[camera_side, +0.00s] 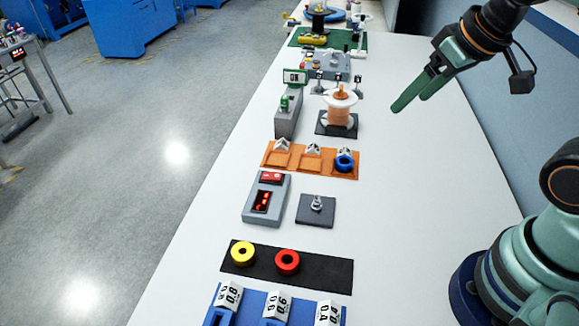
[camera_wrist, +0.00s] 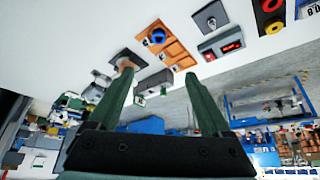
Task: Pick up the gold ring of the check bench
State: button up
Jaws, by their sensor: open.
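A gold-yellow ring (camera_side: 243,264) lies flat at the left end of a black strip (camera_side: 320,272) near the front of the white bench. It also shows at the upper right edge of the wrist view (camera_wrist: 270,4). My gripper (camera_side: 410,104) is open and empty, raised above the bench at the right, well behind and to the right of the gold ring. In the wrist view its green fingers (camera_wrist: 160,75) stand apart with nothing between them.
A red ring (camera_side: 288,262) lies right of the gold one. A blue ring (camera_side: 344,164) sits on an orange tray (camera_side: 284,160). A grey box with red display (camera_side: 265,200), a dark plate with post (camera_side: 316,210) and a spool stand (camera_side: 338,118) line the bench. The right bench side is clear.

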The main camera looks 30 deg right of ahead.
jog(key=m+g, duration=0.6)
jog(key=m, duration=0.9)
send_over(242, 248)
notch_tip(242, 248, down, 12)
jog(key=f, duration=0.7)
jog(key=shift+s+a+f, duration=0.15)
jog(key=shift+s+a, duration=0.1)
jog(key=shift+s, duration=0.05)
notch_tip(242, 248, down, 5)
jog(key=shift+s+d+f, duration=0.1)
jog(key=shift+d, duration=0.05)
